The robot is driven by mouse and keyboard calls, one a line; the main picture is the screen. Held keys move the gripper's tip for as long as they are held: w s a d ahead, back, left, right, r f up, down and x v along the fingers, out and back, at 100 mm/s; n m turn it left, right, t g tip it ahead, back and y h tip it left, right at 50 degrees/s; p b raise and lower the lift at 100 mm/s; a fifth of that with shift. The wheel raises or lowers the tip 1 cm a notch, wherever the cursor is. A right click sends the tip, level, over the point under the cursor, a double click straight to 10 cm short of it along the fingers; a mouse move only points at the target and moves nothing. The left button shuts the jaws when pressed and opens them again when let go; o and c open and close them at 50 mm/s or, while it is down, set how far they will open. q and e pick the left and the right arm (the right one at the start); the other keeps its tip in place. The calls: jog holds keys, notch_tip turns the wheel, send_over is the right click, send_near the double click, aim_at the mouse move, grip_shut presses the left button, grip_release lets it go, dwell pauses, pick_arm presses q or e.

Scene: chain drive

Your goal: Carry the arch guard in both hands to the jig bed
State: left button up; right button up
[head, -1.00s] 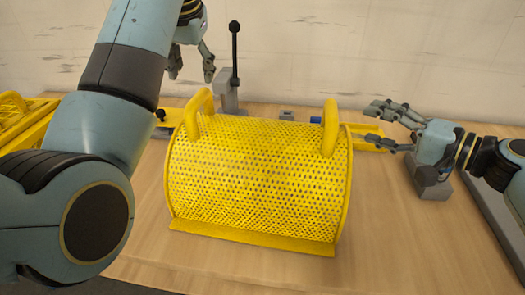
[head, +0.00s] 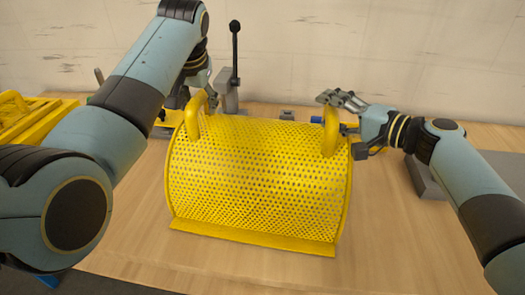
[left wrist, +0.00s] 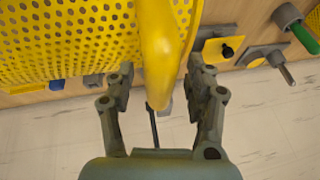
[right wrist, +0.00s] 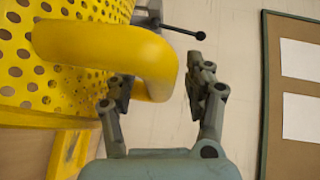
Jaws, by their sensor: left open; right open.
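The yellow perforated arch guard (head: 255,180) stands on the wooden table in the head view, with a loop handle at each top end. My left gripper (head: 207,98) is at the left handle (head: 192,117). In the left wrist view its open fingers (left wrist: 160,85) are on either side of that handle (left wrist: 160,50). My right gripper (head: 338,112) is at the right handle (head: 330,132). In the right wrist view its open fingers (right wrist: 160,85) are at the handle's end (right wrist: 130,50), one finger partly hidden behind it. The jig bed cannot be clearly made out behind the guard.
Another yellow part with a handle (head: 20,115) lies at the far left. A grey block with an upright black-knobbed lever (head: 234,60) stands behind the guard. A grey block (head: 428,180) is at the right. Bare table lies in front of the guard.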

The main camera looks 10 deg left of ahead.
pick_arm(q)
grip_shut()
pick_arm(e)
grip_shut()
pick_arm(q)
jog(key=shift+r, duration=0.3)
pick_arm(e)
jog(key=shift+r, duration=0.2)
